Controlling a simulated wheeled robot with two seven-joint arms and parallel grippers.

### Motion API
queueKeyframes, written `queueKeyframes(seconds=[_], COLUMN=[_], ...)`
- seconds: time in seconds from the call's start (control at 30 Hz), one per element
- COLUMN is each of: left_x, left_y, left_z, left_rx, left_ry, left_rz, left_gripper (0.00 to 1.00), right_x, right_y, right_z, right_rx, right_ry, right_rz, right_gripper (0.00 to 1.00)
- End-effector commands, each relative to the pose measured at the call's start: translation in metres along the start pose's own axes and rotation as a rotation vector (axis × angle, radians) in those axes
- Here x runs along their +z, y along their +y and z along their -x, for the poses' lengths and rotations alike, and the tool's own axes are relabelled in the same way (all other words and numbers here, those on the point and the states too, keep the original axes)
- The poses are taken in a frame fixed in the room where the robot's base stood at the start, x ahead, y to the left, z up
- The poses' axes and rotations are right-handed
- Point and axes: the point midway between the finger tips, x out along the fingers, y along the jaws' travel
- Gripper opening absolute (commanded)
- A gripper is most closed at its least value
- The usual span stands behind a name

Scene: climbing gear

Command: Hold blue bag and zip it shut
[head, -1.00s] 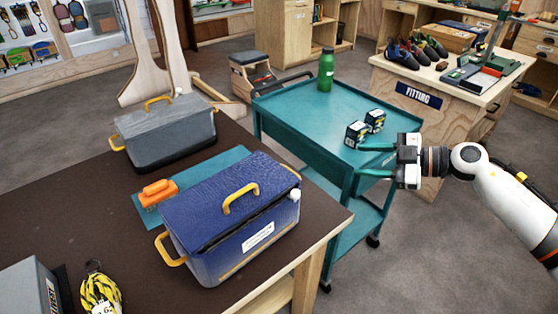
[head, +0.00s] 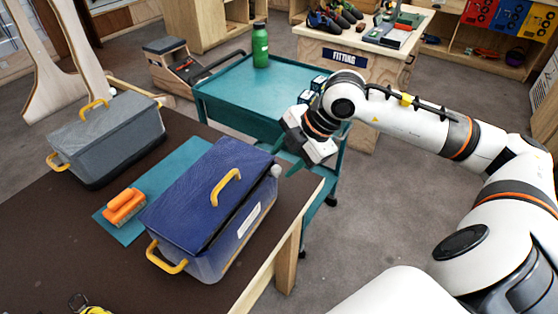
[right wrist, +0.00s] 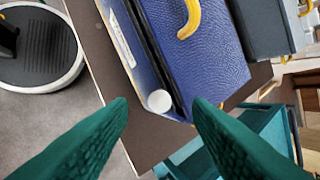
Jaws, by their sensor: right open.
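The blue bag (head: 190,190) stands on the dark table with yellow handles on its top and end. It also shows in the right wrist view (right wrist: 205,65), with a dark gap along the edge of its lid. A round white knob (head: 277,171) sits at the bag's right end of that gap, and in the right wrist view the knob (right wrist: 159,101) lies between the fingertips in the picture. My right gripper (head: 285,159) is open and empty, close to the knob at the bag's far right corner. I cannot tell whether it touches. My left gripper is out of view.
A grey bag (head: 105,140) stands behind on the table (head: 60,225). An orange-handled brush-like item (head: 125,206) lies on a teal mat (head: 165,180). A teal cart (head: 235,95) with a green bottle (head: 260,45) and small boxes stands beyond the table.

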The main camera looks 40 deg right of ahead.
Motion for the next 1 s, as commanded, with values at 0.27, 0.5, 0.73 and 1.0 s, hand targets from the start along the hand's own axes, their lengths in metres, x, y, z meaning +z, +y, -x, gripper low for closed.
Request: queueKeyframes(seconds=[0.27,0.5,0.73,1.0], left_x=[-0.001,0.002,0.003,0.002], left_y=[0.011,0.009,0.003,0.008], left_z=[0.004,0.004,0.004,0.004], left_rx=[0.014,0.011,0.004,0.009], left_ry=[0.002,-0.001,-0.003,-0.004], left_rz=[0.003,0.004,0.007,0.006], left_gripper=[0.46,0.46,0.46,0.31], right_x=[0.001,0.0,0.0,0.0], right_y=[0.0,0.0,0.0,0.0], right_z=[-0.031,-0.035,-0.035,-0.035], right_rx=[0.0,-0.001,0.0,0.0], right_ry=[-0.002,-0.001,-0.001,-0.001], right_rz=[0.0,0.002,0.001,0.001], right_gripper=[0.45,0.45,0.26,0.0])
